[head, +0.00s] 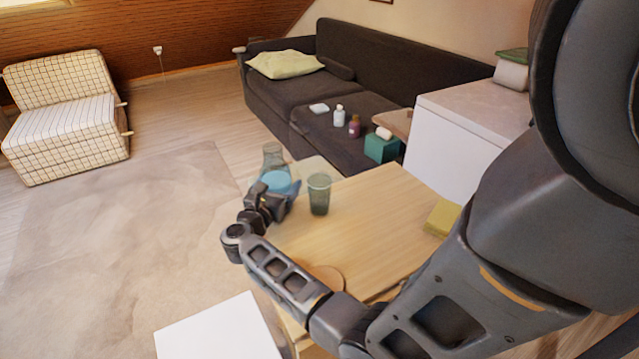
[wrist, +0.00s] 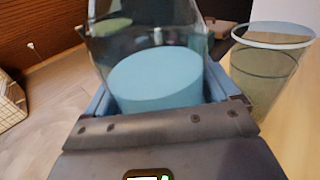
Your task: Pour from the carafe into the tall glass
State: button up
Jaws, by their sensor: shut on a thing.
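The glass carafe (head: 274,165) is clear and holds blue liquid. In the wrist view the carafe (wrist: 150,55) stands between my fingers, with the liquid's surface showing as a pale blue oval. My gripper (head: 277,196) is shut on the carafe, at the table's far left edge. The carafe looks close to upright; whether its base touches the table is hidden. The tall glass (head: 319,196) is greyish and see-through and stands upright on the table just right of the carafe. In the wrist view the tall glass (wrist: 264,70) is at the right, apart from my gripper; I see no blue liquid in it.
The wooden table (head: 365,215) is mostly clear, with a yellow block (head: 441,218) at its right edge and a round brown item (head: 325,277) near my forearm. A dark sofa (head: 290,95) with bottles and a teal box (head: 381,148) stands behind. A white surface (head: 218,330) is front left.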

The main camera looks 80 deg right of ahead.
aim_at(267, 170)
jog(key=shift+r+m, duration=0.15)
jog(key=shift+m, duration=0.15)
jog(key=shift+w+r+m+y+p, duration=0.15)
jog(key=shift+m+y+p, duration=0.15)
jog(key=shift+m, duration=0.3)
jog(key=shift+w+a+r+m+t+y+p, duration=0.1)
jog(key=shift+m+t+y+p, duration=0.1)
jog(key=shift+m, duration=0.55)
jog(key=shift+w+m+t+y+p, duration=0.1)
jog(key=shift+m+t+y+p, duration=0.1)
jog(key=shift+m, duration=0.55)
jog(key=shift+s+m, duration=0.1)
jog(key=shift+m, duration=0.7)
jog(key=shift+w+m+t+y, duration=0.3)
jog(key=shift+w+m, duration=0.05)
jog(key=shift+m, duration=0.45)
jog(key=shift+w+a+r+m+t+p, duration=0.1)
jog(key=shift+w+r+m+t+p, duration=0.25)
jog(key=shift+r+m+p, duration=0.3)
jog(key=shift+w+r+m+t+p, duration=0.3)
jog(key=shift+w+r+m, duration=0.15)
jog(key=shift+m, duration=0.3)
jog(key=shift+w+r+m+y, duration=0.1)
jog(key=shift+w+m+y, duration=0.15)
jog(key=shift+m, duration=0.45)
